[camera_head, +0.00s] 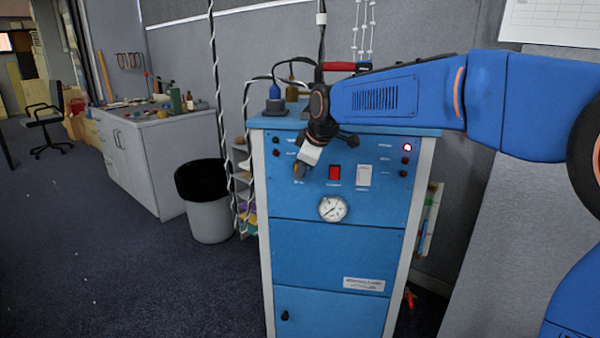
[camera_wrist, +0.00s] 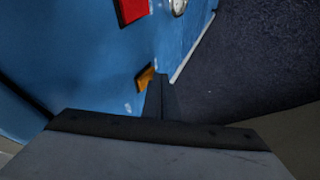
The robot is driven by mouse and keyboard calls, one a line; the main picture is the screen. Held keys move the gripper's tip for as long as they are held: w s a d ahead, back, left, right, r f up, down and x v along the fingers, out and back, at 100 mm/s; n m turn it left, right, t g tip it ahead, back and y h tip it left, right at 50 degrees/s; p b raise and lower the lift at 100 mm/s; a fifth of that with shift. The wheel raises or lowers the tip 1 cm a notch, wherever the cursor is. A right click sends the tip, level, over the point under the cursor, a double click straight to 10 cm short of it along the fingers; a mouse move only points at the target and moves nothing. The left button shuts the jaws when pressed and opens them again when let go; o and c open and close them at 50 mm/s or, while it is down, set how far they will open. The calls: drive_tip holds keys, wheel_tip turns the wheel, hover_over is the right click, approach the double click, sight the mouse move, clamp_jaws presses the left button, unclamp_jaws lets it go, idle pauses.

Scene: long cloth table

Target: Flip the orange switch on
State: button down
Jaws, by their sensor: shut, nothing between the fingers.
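The orange switch (camera_wrist: 145,77) is on the blue panel, just left of my fingertips in the wrist view. In the head view only a small orange-brown part of it shows, at the panel's upper left, largely covered by my gripper (camera_head: 299,168). My gripper reaches down to the panel front from the upper right. In the wrist view my gripper (camera_wrist: 160,78) is shut, its fingers together and empty, with the tips right beside the switch. I cannot tell whether they touch it, nor which way the switch is tipped.

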idle(0.3)
drive_tip(key=shift+w+f, duration=0.1)
drive_tip(key=shift+w, duration=0.15)
drive_tip(key=shift+r, duration=0.85)
drive_tip(key=v, duration=1.7)
drive_tip(key=shift+s+d, duration=0.1)
